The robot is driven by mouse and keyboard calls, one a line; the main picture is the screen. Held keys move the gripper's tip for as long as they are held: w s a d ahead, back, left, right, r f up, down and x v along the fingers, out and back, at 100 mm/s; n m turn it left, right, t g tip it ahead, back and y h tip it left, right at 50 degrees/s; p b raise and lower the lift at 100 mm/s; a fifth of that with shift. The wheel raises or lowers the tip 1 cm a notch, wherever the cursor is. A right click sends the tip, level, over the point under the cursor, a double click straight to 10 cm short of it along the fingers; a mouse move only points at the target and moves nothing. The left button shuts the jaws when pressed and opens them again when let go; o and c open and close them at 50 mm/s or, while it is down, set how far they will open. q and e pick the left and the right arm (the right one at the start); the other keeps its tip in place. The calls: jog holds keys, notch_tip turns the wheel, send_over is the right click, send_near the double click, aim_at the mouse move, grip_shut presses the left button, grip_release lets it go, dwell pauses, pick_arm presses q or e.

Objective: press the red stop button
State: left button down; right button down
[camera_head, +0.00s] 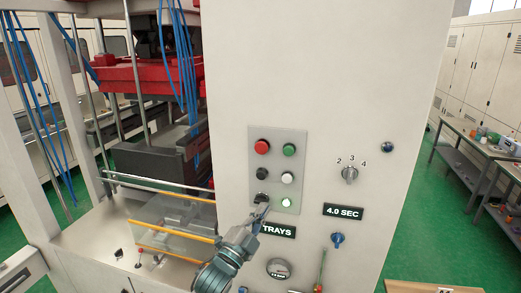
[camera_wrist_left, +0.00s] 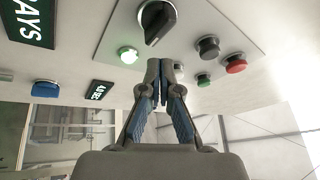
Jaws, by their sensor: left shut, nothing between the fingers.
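The red stop button (camera_head: 262,147) sits at the top left of a grey button plate (camera_head: 277,135) on the white cabinet front. It also shows in the left wrist view (camera_wrist_left: 236,66), to the right of the fingers. My left gripper (camera_head: 263,212) is shut and empty, in front of the plate's lower part near the black selector knob (camera_head: 262,198). In the left wrist view its fingertips (camera_wrist_left: 161,68) are together, below the knob and apart from the red button. I cannot tell whether the tips touch the plate. My right gripper is not in view.
A green button (camera_head: 289,150), black button (camera_head: 262,173), white button (camera_head: 287,178) and lit green lamp (camera_head: 286,202) share the plate. A rotary dial (camera_head: 349,174) and blue knob (camera_head: 337,240) are to the right. Machine frame and blue hoses stand left.

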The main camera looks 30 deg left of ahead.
aim_at(261, 148)
pick_arm(q)
jog(key=s+r+m+t+h, duration=0.1)
jog(key=s+r+m+t, duration=0.1)
jog(key=s+r, duration=0.2)
jog(key=s+r+m+t+h, duration=0.1)
jog(key=s+r, duration=0.3)
jog(key=r, duration=0.7)
jog(key=shift+m+t, duration=0.5)
jog(key=shift+m, duration=0.2)
jog(key=shift+w, duration=0.1)
jog(key=shift+w+a+p, duration=0.1)
jog(key=shift+w+a, duration=0.25)
jog(key=shift+w, duration=1.05)
jog(key=shift+w+a+p, duration=0.1)
jog(key=shift+w+a, duration=0.25)
jog(key=shift+w, duration=1)
jog(key=shift+w+a+p, duration=0.1)
jog(key=shift+w+a, duration=0.25)
jog(key=shift+w, duration=1.05)
jog(key=shift+w+r, duration=0.1)
jog(key=shift+w, duration=0.05)
jog(key=shift+w, duration=0.2)
